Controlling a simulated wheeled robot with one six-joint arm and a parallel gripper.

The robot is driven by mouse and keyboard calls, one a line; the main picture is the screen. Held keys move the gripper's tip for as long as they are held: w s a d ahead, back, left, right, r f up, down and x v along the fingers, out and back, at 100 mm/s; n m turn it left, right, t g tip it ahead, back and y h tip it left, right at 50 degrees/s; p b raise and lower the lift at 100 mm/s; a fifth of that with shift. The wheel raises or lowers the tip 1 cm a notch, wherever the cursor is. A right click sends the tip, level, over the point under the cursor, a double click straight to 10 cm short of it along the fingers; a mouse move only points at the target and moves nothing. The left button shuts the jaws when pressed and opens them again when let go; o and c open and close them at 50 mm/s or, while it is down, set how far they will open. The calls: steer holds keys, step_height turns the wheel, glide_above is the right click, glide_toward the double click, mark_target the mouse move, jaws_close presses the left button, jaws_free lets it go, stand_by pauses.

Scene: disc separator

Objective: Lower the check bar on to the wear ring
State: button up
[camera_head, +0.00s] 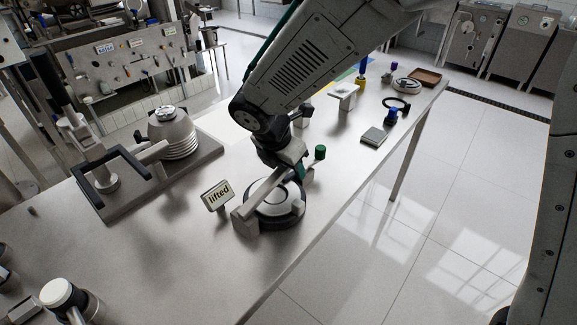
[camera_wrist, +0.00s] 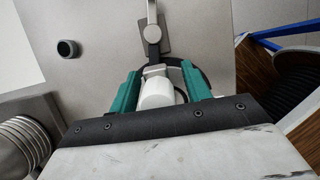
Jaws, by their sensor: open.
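In the head view the check bar (camera_head: 262,188) is a pale grey arm slanting up to the right from a block, above the round wear ring (camera_head: 272,204), which sits in a dark base. A small sign (camera_head: 217,196) beside it reads "lifted". My gripper (camera_head: 297,172) is at the bar's far end, partly hidden by my arm. Part of a dark ring edge shows behind the right finger.
A machine with a ribbed bowl (camera_head: 175,135) stands on a tray at left. A white stand (camera_head: 343,95) and a grey pad (camera_head: 374,137) are farther back. The front middle of the table is clear.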

mark_target(280, 171)
steer(key=v, duration=0.7)
steer(key=shift+s+a+r, duration=0.1)
steer(key=shift+s+r, duration=0.05)
